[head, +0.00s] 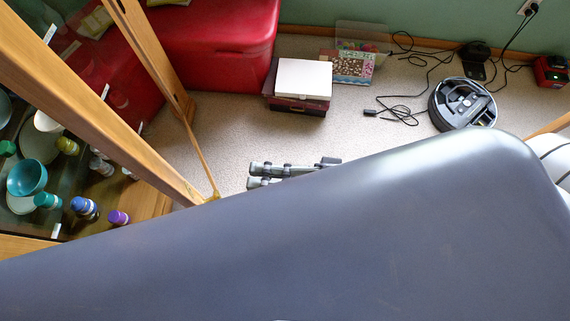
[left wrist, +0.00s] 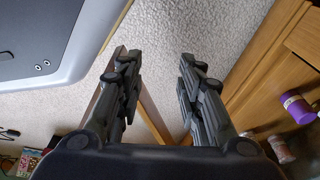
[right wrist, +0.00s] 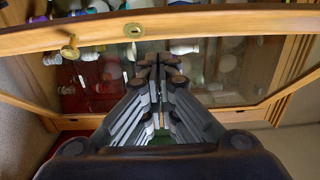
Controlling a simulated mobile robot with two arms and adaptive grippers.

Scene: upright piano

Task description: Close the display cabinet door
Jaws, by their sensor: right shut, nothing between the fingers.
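The wood-framed glass door (head: 192,128) of the display cabinet (head: 90,120) stands open at the left of the head view. Its stile (right wrist: 200,22), with a brass knob (right wrist: 70,51) and a keyhole plate, crosses the top of the right wrist view. My right gripper (head: 252,175) is shut and empty, pointing left towards the door, a short way off it in the head view. In the right wrist view its fingertips (right wrist: 158,62) overlap the glass just below the stile; contact cannot be told. My left gripper (left wrist: 158,62) is open, and a wooden strip shows between its fingers.
Bowls (head: 27,177) and several bottles stand inside the cabinet; a purple bottle (left wrist: 298,109) shows in the left wrist view. A red chest (head: 215,40), a stacked box (head: 302,82) and a robot vacuum (head: 462,104) with cables lie beyond.

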